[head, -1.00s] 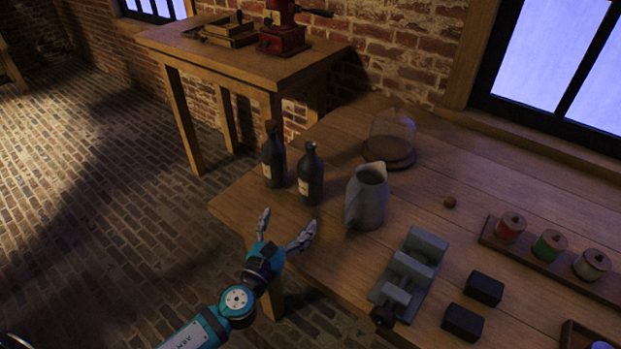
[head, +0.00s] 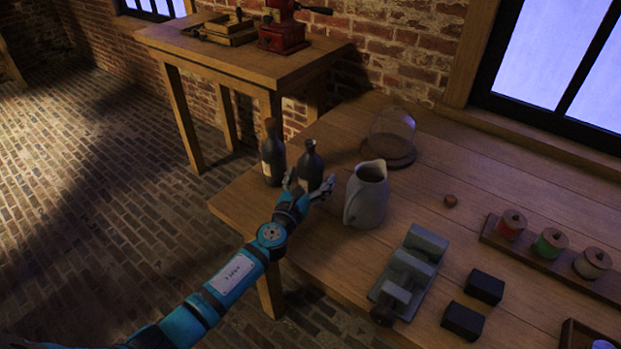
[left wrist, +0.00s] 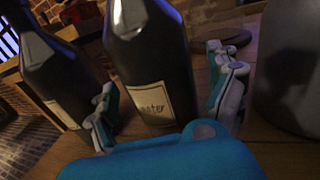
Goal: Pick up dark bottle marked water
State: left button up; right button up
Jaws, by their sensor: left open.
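Two dark bottles stand upright side by side near the left corner of the wooden table. The right one (head: 311,162) shows in the left wrist view (left wrist: 150,55) with a pale label reading "water". The other bottle (head: 273,153) is to its left, also at the left in the wrist view (left wrist: 58,78); its label is not readable. My left gripper (head: 312,187) is open at the water bottle, with one finger on each side of it in the wrist view (left wrist: 168,106). I cannot tell whether the fingers touch the glass. My right gripper does not show.
A grey pitcher (head: 367,197) stands close to the right of the gripper. Behind it is a glass dome on a wooden base (head: 391,157). A grey metal vise-like tool (head: 411,267), dark blocks (head: 485,287) and a rack of spools (head: 548,243) lie further right.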

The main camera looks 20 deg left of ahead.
pick_arm(q)
jog(key=shift+w, duration=0.3)
jog(key=c, duration=1.6)
jog(key=shift+r, duration=0.2)
jog(key=shift+r+p, duration=1.2)
jog(key=shift+r, duration=0.15)
jog(key=shift+r+p, duration=0.35)
jog(key=shift+r, duration=0.1)
send_near(310, 166)
jog(key=shift+s+f, duration=0.5)
jog(key=shift+s, duration=1.15)
jog(key=shift+a, duration=0.25)
